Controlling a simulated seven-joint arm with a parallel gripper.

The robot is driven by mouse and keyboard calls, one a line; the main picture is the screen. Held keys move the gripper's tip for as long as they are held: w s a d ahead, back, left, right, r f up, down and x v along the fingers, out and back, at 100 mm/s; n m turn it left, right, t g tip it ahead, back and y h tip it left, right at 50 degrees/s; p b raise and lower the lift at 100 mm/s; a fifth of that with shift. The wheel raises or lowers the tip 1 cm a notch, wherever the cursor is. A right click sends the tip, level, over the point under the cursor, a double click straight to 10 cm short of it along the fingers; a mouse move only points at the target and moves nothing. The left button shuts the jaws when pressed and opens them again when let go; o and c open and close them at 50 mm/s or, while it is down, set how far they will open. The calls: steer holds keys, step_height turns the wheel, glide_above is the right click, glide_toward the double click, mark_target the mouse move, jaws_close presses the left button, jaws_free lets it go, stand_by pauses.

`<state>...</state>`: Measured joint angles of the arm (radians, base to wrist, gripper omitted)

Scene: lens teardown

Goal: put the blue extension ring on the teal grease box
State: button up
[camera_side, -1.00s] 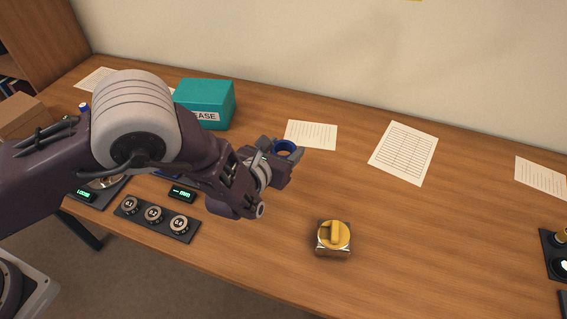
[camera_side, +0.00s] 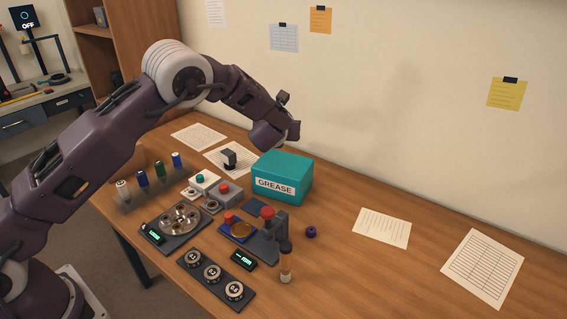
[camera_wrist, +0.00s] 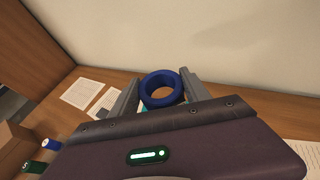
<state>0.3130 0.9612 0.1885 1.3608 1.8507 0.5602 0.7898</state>
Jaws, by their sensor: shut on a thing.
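The blue extension ring (camera_wrist: 148,96) is held between the two grey fingers of my gripper (camera_wrist: 163,88) in the wrist view, its opening facing the camera. In the side view my gripper (camera_side: 284,125) is above the teal grease box (camera_side: 290,168), near its back edge. The ring cannot be made out there; my gripper seems to hide it. The teal box stands upright on the table, with a white "GREASE" label on its front. Its visible top is bare.
A press-like tool with a red knob (camera_side: 268,213), an amber-bodied bottle (camera_side: 286,265) and a small dark blue-purple piece (camera_side: 311,231) stand in front of the box. Several capped vials (camera_side: 143,179) are at the left. Papers (camera_side: 382,228) lie to the right on mostly clear table.

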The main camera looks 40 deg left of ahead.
mark_target(283, 163)
step_height(283, 163, down, 10)
steer(key=shift+a+r, duration=0.1)
steer(key=o, duration=1.4)
steer(key=shift+o, duration=0.2)
